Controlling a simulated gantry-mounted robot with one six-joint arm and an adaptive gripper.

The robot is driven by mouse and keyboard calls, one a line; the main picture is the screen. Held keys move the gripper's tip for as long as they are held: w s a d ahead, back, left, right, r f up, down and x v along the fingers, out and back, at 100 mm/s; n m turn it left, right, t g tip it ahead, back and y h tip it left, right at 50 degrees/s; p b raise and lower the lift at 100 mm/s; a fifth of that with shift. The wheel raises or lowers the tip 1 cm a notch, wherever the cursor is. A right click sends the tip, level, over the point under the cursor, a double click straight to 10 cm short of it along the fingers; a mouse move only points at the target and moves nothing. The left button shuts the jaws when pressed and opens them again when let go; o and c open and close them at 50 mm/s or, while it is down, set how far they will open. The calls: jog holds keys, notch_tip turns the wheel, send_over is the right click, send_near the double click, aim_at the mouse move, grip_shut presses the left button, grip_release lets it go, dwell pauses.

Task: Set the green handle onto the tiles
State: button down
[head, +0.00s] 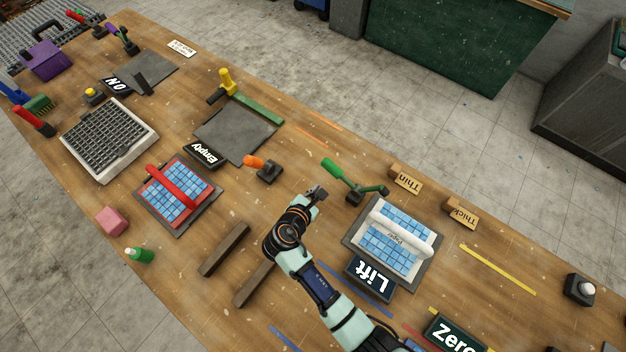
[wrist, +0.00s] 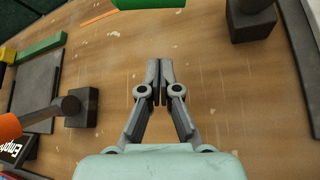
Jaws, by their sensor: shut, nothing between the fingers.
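The green handle (head: 332,168) is the grip of a dark lever tool that reaches right to the edge of a tile board. Its grip points up-left, away from the tiles. In the wrist view a green piece of it (wrist: 148,3) crosses the top edge.
A "Lift" sign (head: 371,279) stands before the tile board. Left are an orange-handled tool (head: 254,161), an "Empty" plate (head: 235,133) and a second blue tile board with a red handle (head: 172,187). Two dark bars (head: 224,249) lie nearer. "Thin" and "Thick" blocks stand behind.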

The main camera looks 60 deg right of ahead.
aim_at(321, 183)
jog(key=b+x, duration=0.1)
jog(key=x, duration=0.5)
jog(key=shift+f, duration=0.1)
jog(key=r, duration=0.1)
jog(key=s+r+p, duration=0.1)
jog(key=r, duration=0.1)
jog(key=shift+d, duration=0.1)
jog(key=shift+s+d+r, duration=0.15)
jog(key=shift+s+r, duration=0.05)
jog(key=shift+r, duration=0.3)
jog(key=shift+r+p, duration=0.15)
jog(key=shift+p, duration=0.2)
